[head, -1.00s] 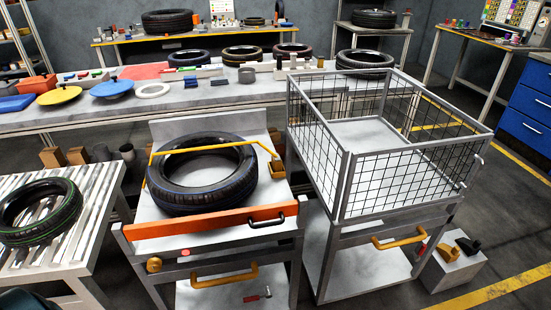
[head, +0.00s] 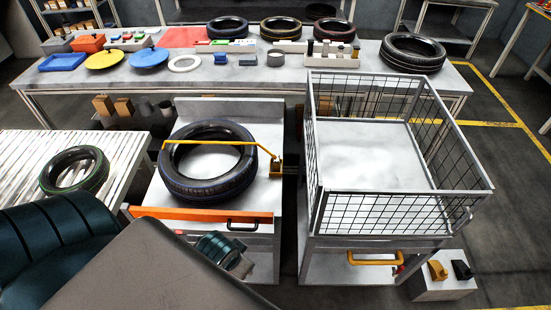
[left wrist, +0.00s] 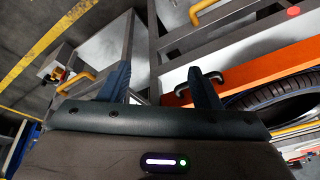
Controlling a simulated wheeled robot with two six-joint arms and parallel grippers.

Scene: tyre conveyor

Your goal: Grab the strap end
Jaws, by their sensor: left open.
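A thin yellow strap (head: 205,143) runs across the black tyre (head: 207,165) and slopes down to a small yellow-brown block (head: 277,165) at its right. It also shows at the right edge of the left wrist view (left wrist: 298,130). I cannot tell for certain which part is the strap end. My left gripper (left wrist: 160,78) is open and empty. Its two dark teal fingers lie in front of the cart, near the orange bar (left wrist: 265,65) and its black handle (left wrist: 205,83). In the head view my forearm hides part of the cart's front. My right gripper is not in view.
The tyre lies on a white-topped cart (head: 258,192) with an orange front bar (head: 190,213). A wire cage cart (head: 330,205) stands at its right. A slatted table (head: 115,150) with another tyre (head: 75,171) is at left. A long bench (head: 230,78) runs behind.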

